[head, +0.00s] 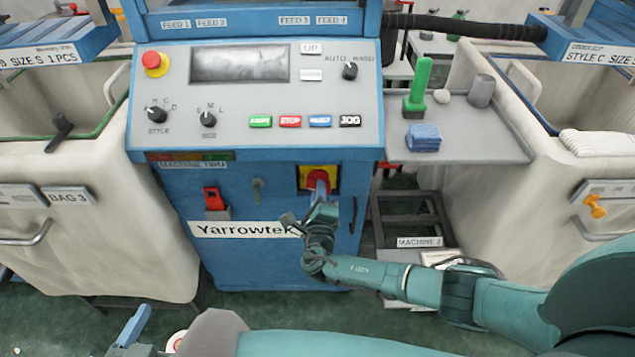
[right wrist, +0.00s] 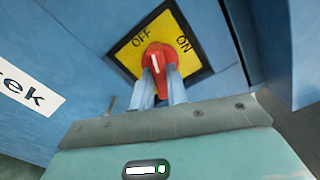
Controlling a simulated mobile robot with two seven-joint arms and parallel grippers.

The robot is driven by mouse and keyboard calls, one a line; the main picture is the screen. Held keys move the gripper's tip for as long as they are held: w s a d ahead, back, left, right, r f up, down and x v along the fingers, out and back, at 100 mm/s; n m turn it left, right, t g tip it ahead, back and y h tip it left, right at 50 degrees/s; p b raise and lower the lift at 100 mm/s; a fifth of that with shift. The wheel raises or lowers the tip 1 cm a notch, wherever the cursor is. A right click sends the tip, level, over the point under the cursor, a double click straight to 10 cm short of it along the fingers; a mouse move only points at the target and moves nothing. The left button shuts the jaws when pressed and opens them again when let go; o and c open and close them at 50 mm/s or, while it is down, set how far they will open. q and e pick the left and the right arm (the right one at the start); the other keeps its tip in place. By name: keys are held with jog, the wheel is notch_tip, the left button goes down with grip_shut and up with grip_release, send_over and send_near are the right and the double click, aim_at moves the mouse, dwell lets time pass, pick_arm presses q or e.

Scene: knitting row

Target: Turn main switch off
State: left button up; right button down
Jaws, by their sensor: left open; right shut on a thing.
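The main switch is a red knob (head: 318,181) on a yellow plate on the blue front of the machine, below the control panel. In the right wrist view the red knob (right wrist: 160,58) sits between the OFF and ON labels. Its white mark points up and slightly left, nearer OFF than ON. My right gripper (head: 320,192) is shut on the knob; its two fingers (right wrist: 162,88) reach up against the knob's lower sides. My left gripper (head: 133,328) is low at the left of the head view, open, away from the machine and partly cut off.
The control panel (head: 255,85) has dials, buttons and a red emergency stop (head: 155,63). Pale bins (head: 75,180) stand on both sides.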

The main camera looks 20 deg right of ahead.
dwell(0.3)
jog(key=shift+n+p, duration=0.8)
jog(key=shift+n, duration=0.2)
jog(key=shift+n+p, duration=0.55)
jog(key=shift+n, duration=0.65)
jog(key=c, duration=1.6)
grip_release()
jog(key=shift+c, duration=0.2)
